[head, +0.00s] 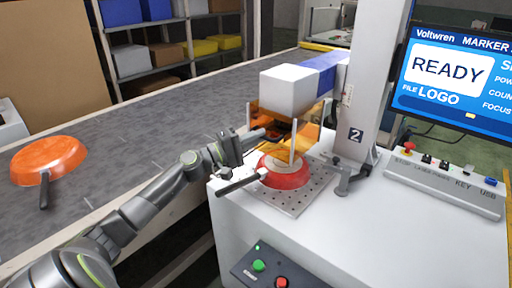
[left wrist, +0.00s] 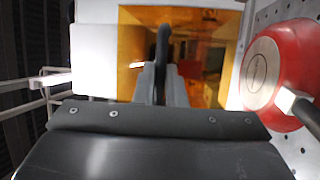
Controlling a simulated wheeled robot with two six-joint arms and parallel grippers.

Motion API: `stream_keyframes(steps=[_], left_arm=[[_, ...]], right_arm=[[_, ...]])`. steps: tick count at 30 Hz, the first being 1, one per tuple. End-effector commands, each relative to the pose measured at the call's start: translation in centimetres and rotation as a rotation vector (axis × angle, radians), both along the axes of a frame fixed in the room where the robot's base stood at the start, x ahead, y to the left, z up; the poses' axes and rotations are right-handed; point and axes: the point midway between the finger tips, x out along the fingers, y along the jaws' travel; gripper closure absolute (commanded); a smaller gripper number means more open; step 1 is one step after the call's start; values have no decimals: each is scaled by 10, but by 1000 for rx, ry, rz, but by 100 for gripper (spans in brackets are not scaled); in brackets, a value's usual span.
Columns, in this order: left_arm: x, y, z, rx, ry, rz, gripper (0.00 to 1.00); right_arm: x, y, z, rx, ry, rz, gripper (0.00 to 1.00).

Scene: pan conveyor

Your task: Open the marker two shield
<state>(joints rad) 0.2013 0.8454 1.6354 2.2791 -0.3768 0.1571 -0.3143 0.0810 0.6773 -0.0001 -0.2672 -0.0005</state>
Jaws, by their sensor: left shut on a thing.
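The marker two shield (head: 307,131) is a see-through orange panel below the white marker head, above a red pan (head: 285,178) on the perforated plate. It also shows in the left wrist view (left wrist: 210,88), behind my fingers. My left gripper (head: 266,134) reaches in from the left at the shield's near side. In the left wrist view its fingers (left wrist: 162,85) are shut on a dark upright handle (left wrist: 163,46) in front of the orange panel. The pan lies right of the fingers there. How far the shield stands open is unclear. My right gripper is out of view.
The white marker head (head: 288,92) hangs above the shield, beside the column marked 2 (head: 365,80). The pan's handle (head: 243,181) sticks out left, close under my gripper. An orange pan (head: 50,160) lies on the conveyor (head: 130,140). The screen (head: 450,75) reads READY.

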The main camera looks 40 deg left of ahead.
Motion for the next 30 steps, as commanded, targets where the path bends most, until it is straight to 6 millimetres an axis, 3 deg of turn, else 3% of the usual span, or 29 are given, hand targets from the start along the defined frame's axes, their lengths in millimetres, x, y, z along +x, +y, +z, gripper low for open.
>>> stream_keyframes(steps=[1, 6, 19, 20, 24, 30], left_arm=[[0, 0, 22, 5, -6, 0, 100], [0, 0, 49, 1, -4, 1, 100], [0, 0, 55, -1, -3, 2, 100], [0, 0, 55, -1, -3, 2, 87], [0, 0, 55, 0, -2, 2, 69], [0, 0, 54, 0, -1, 1, 68]], right_arm=[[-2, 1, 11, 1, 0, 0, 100], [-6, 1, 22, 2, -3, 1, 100], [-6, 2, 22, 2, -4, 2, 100], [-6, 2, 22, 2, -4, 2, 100], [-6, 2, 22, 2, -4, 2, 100], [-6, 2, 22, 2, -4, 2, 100]])
